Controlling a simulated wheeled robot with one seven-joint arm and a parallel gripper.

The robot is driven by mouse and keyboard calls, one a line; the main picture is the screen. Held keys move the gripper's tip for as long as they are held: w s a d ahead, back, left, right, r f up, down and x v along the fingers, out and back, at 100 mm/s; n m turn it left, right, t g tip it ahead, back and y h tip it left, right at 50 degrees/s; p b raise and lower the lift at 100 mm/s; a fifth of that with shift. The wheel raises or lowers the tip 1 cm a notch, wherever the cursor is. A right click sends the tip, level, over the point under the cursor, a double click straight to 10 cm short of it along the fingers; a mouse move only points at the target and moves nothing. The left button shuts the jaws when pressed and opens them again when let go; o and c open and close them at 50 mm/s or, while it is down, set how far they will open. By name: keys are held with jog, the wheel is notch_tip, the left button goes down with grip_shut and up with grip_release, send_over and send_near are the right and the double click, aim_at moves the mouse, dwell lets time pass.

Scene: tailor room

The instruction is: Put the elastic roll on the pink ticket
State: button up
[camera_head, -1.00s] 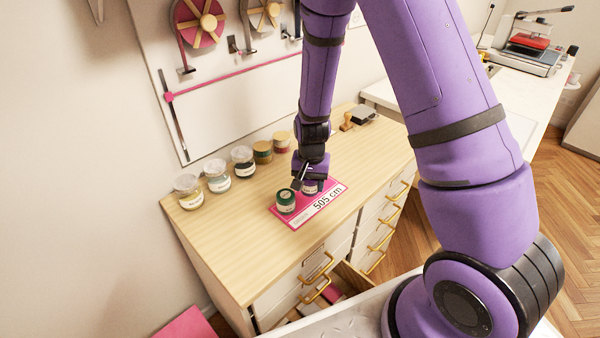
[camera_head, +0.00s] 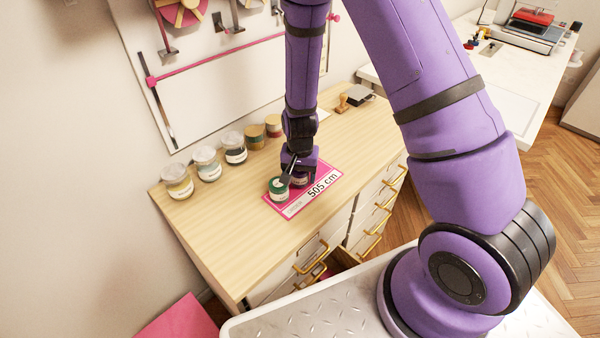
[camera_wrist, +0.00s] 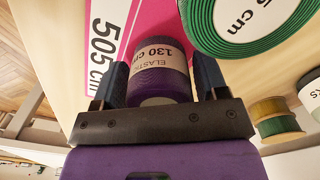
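The pink ticket (camera_head: 326,171), marked 505 cm, lies flat on the wooden top of the drawer cabinet. The elastic roll is purple with a white label reading "ELASTIC 130 cm"; in the wrist view (camera_wrist: 160,60) it sits between my two fingers. My gripper (camera_head: 299,178) points down over the ticket with a finger against each side of the roll. In the head view the roll is mostly hidden by my gripper, and it appears at or just above the ticket; exact contact cannot be told. A green roll (camera_head: 279,188) stands at the ticket's left end, close beside the elastic roll.
Several lidded jars (camera_head: 206,162) and small spools (camera_head: 273,126) line the back edge of the cabinet. A wooden stamp (camera_head: 342,104) and a dark pad (camera_head: 359,95) lie at the far right. Below, a drawer (camera_head: 340,262) stands open. The cabinet top left of the ticket is clear.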

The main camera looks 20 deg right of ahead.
jog(key=shift+o, duration=0.7)
jog(key=shift+r, duration=0.1)
jog(key=s+d+r+n+t, duration=0.1)
jog(key=s+r, duration=0.2)
jog(key=r, duration=0.8)
jog(key=s+d+r+n+t+y, duration=0.1)
jog(key=s+r, duration=0.1)
jog(key=r, duration=0.8)
jog(key=s+d+r+n, duration=0.1)
jog(key=s+r, duration=0.2)
jog(key=r, duration=0.8)
jog(key=s+d+r+n+t, duration=0.1)
jog(key=s+d+r, duration=0.1)
jog(key=s+r, duration=0.3)
jog(key=s+d+r+n+t+h, duration=0.1)
jog(key=s+r, duration=0.4)
jog(key=s, duration=0.5)
jog(key=shift+d+n+t, duration=0.4)
jog(key=shift+n+t, duration=0.2)
jog(key=shift+n, duration=0.1)
jog(key=shift+s, duration=0.1)
